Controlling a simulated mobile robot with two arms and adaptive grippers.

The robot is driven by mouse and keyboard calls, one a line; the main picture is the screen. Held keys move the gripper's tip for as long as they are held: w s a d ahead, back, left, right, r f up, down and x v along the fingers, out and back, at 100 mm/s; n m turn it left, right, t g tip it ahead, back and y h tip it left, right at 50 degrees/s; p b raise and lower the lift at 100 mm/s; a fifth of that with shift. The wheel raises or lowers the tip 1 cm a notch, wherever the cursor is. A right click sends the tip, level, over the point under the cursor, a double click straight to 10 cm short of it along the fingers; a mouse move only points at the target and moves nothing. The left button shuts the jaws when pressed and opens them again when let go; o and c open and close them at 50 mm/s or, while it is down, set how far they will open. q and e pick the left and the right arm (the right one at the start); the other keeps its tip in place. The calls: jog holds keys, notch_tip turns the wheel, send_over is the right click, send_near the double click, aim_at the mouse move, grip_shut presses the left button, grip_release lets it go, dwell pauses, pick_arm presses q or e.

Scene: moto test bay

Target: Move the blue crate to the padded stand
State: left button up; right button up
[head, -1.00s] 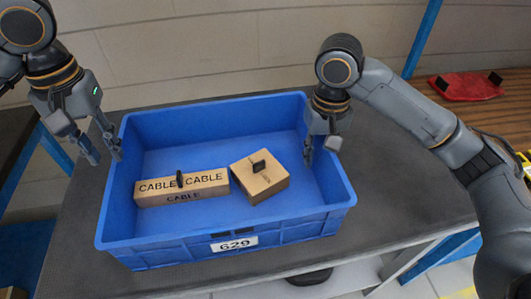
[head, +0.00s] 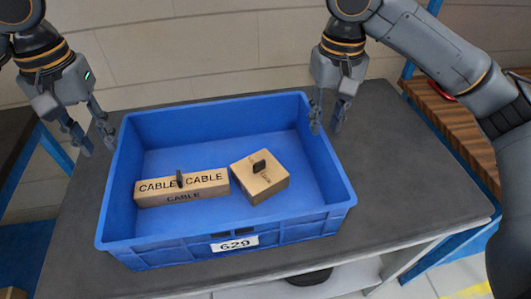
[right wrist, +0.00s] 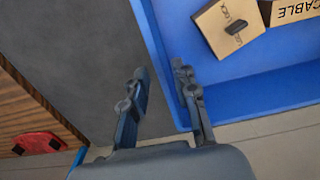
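The blue crate (head: 165,250), labelled 629, stands upright on a dark grey table top (head: 400,170). It holds a long carton marked CABLE (head: 181,187) and a squarer carton (head: 260,178); both also show in the right wrist view, the squarer one (right wrist: 228,22) more fully. My left gripper (head: 97,147) is open by the crate's left wall, and I cannot tell if it touches. My right gripper (head: 325,130) is open and empty above the right wall near the back corner. In the right wrist view its fingers (right wrist: 160,80) appear to straddle that wall. I cannot identify a padded stand.
A wooden slatted bench (head: 462,135) stands at the right; a red item (right wrist: 37,143) lies on it, mostly hidden by my right arm in the head view. Another dark surface (head: 15,130) stands at the far left. A wall is close behind. The table right of the crate is clear.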

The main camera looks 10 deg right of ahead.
jog(key=shift+r, duration=0.95)
